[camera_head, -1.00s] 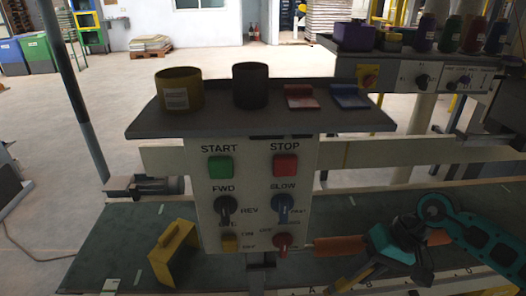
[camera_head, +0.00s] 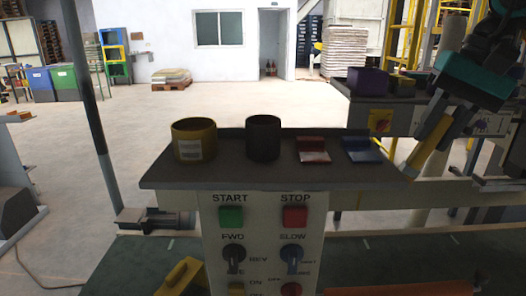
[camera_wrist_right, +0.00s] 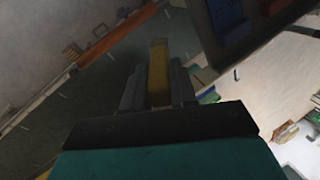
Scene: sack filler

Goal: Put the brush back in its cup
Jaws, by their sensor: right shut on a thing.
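My right gripper (camera_head: 446,118) is at the upper right in the head view, pointing down-left. It is shut on a yellow, flat, bar-like thing, seemingly the brush (camera_head: 432,132), which also shows between the fingers in the right wrist view (camera_wrist_right: 158,72). Its bristles cannot be made out. The brush is to the right of the shelf. A yellow cup (camera_head: 194,142) with a white label and a dark cup (camera_head: 263,139) stand upright on the grey shelf (camera_head: 220,174). I cannot tell which is the brush's cup, and their insides are hidden. My left gripper is not in view.
A red holder (camera_head: 313,150) and a blue holder (camera_head: 361,149) sit on the shelf right of the cups. The control panel (camera_head: 262,246) is below. A purple box (camera_head: 368,83) stands behind. A yellow bracket (camera_head: 182,276) lies on the green belt.

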